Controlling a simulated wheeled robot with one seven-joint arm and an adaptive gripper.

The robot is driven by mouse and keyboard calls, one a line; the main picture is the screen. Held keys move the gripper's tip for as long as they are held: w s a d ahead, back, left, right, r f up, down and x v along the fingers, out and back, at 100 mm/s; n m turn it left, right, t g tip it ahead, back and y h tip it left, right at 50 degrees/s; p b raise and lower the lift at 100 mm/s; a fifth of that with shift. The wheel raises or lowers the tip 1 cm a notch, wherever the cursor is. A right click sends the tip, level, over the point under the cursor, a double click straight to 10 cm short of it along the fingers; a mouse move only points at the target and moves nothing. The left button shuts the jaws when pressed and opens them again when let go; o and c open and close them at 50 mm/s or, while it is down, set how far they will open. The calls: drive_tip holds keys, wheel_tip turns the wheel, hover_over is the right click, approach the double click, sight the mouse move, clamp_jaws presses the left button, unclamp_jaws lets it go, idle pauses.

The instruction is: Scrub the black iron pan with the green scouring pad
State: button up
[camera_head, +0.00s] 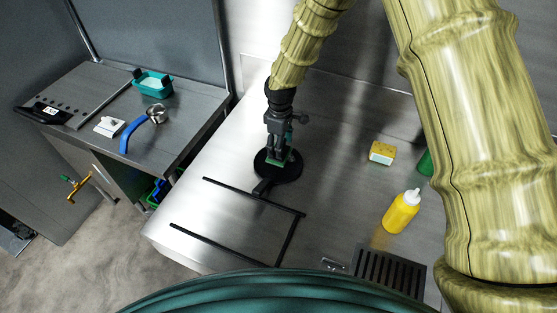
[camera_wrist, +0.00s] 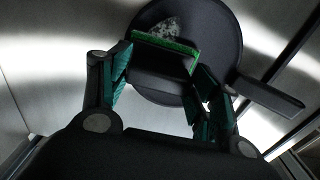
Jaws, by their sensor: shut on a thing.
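The black iron pan (camera_head: 290,172) lies on the steel counter, its short handle pointing down and left in the head view. In the wrist view the pan (camera_wrist: 222,30) shows a pale grey speckled patch on its surface near the pad. My gripper (camera_head: 277,155) is over the pan, pointing down. It is shut on the green scouring pad (camera_wrist: 168,45), whose dark body sits between the fingers (camera_wrist: 160,78). The pad is at the pan's surface; whether it presses on it I cannot tell. The pad's green edge (camera_head: 287,162) also shows in the head view.
A yellow sponge (camera_head: 382,152), a yellow squeeze bottle (camera_head: 402,212) and a partly hidden green item (camera_head: 425,163) stand right of the pan. A black frame outline (camera_head: 240,195) and a slotted grate (camera_head: 390,274) lie nearer. A side table holds a teal tub (camera_head: 153,84) and a blue-handled tool (camera_head: 135,130).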

drive_tip(key=shift+s+d+p, duration=0.2)
drive_tip(key=shift+s+d, duration=0.5)
drive_tip(key=shift+s, duration=0.2)
drive_tip(key=shift+s+d+p, duration=0.15)
drive_tip(key=shift+s+d, duration=0.5)
drive_tip(key=shift+s, duration=0.2)
drive_tip(key=o, duration=0.8)
drive_tip(key=shift+o, duration=0.2)
drive_tip(key=shift+f+b, duration=0.3)
drive_tip(key=shift+f, duration=0.35)
drive_tip(key=shift+c, duration=0.2)
drive_tip(key=c, duration=1)
drive_tip(key=shift+r+p, duration=1.55)
drive_tip(key=shift+r, duration=0.95)
drive_tip(key=shift+w, duration=0.1)
